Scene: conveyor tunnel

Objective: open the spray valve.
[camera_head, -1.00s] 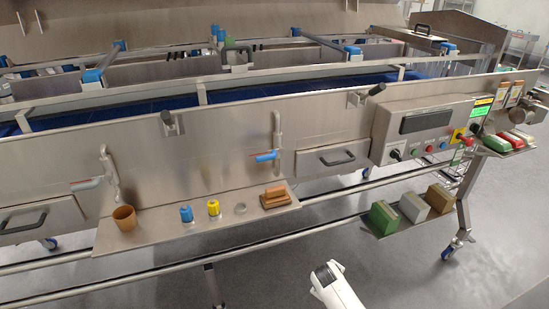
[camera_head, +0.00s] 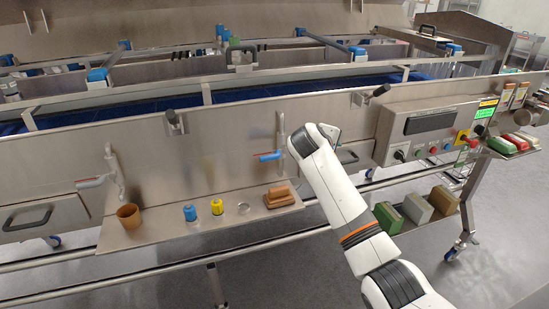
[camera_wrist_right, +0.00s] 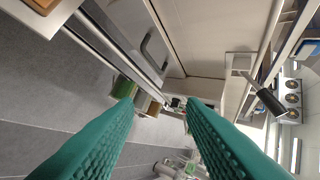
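I cannot tell which one is the spray valve. My right gripper (camera_wrist_right: 157,103) shows two teal fingers spread apart with nothing between them. In the head view its fingers are mostly hidden behind the white wrist, in front of the panel. No valve handle is clear in the right wrist view. My left gripper is not in view.
A shelf (camera_head: 165,232) below holds a brown cup (camera_head: 129,216), blue and yellow bottles and a brown block. A drawer handle (camera_wrist_right: 155,50) and a black latch handle (camera_wrist_right: 268,98) are near the right gripper. The control box (camera_head: 428,123) is to the right.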

